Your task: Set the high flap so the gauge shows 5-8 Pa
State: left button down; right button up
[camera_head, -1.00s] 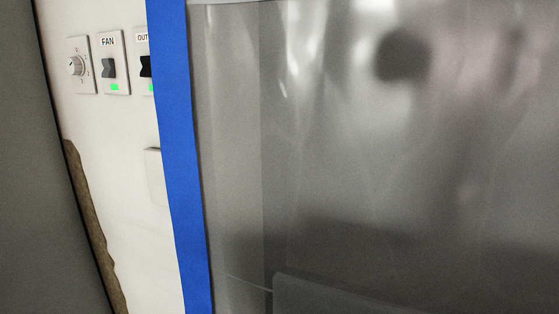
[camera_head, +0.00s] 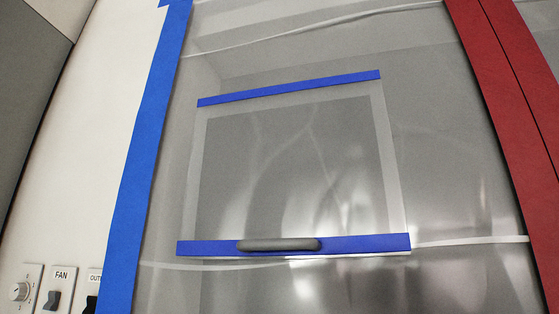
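The high flap (camera_head: 300,160) is a clear plastic panel on the plastic sheeting, in the middle of the head view. A blue tape strip (camera_head: 290,88) runs along its top edge. A wider blue strip (camera_head: 375,244) runs along its bottom edge and carries a dark grey handle (camera_head: 278,245). The flap appears to hang down over its opening; I cannot tell whether it is slightly ajar. No gauge is in view. Neither of my grippers is in view.
Blue tape (camera_head: 143,165) edges the sheeting at left, and a red strip (camera_head: 500,100) runs down the right. On the white wall at lower left are a knob (camera_head: 18,291), a FAN switch (camera_head: 53,299) and a partly hidden switch labelled OUT. Sheeting around the flap looks unobstructed.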

aim_at(388, 243)
jog(key=z, duration=1.85)
jog(key=k+l+z, duration=0.65)
jog(key=k, duration=0.15)
